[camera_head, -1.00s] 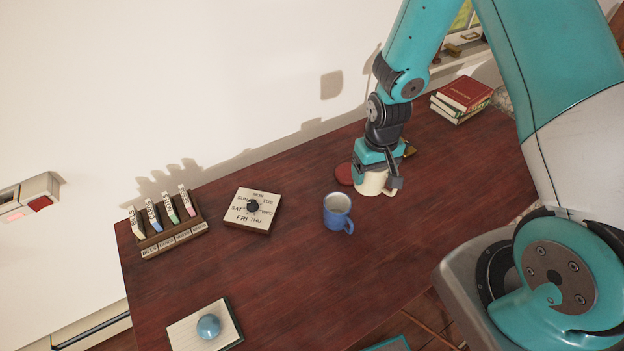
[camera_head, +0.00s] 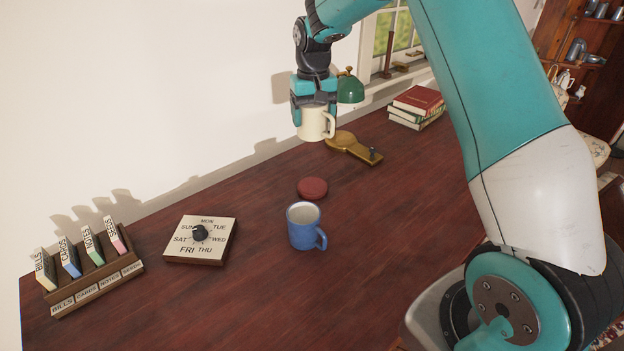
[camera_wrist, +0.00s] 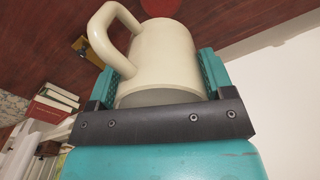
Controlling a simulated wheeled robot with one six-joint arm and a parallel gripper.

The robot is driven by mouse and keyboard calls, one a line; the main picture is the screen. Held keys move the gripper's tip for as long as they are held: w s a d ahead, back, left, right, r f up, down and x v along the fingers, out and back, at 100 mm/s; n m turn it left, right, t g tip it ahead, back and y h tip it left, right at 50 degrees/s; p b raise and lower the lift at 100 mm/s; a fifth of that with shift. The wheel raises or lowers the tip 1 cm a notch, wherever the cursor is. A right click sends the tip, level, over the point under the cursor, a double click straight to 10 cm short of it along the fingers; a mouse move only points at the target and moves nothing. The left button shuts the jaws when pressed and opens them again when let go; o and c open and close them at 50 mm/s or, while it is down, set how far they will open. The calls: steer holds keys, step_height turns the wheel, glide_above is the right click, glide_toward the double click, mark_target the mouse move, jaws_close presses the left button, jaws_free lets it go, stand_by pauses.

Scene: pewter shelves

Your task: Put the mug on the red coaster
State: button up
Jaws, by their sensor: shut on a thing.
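A cream mug (camera_head: 312,124) is held upright in my gripper (camera_head: 313,112), which is shut on its body high above the desk. The mug's handle points right in the head view. In the wrist view the mug (camera_wrist: 165,55) fills the space between the fingers of my gripper (camera_wrist: 165,75), its handle at upper left. The red coaster (camera_head: 312,187) is a small round disc on the desk, below the mug in the head view and apart from it. Part of a red round shape, likely the coaster (camera_wrist: 160,6), shows behind the mug in the wrist view.
A blue mug (camera_head: 304,228) stands just in front of the coaster. A brass lamp with a green shade (camera_head: 350,88) stands behind. Books (camera_head: 416,104) lie at right; a day dial (camera_head: 200,240) and a card rack (camera_head: 92,272) sit at left. The desk's front right is clear.

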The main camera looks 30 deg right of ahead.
step_height(320, 180, down, 16)
steer(key=shift+p, duration=0.55)
steer(key=o, duration=1.1)
steer(key=shift+f, duration=0.15)
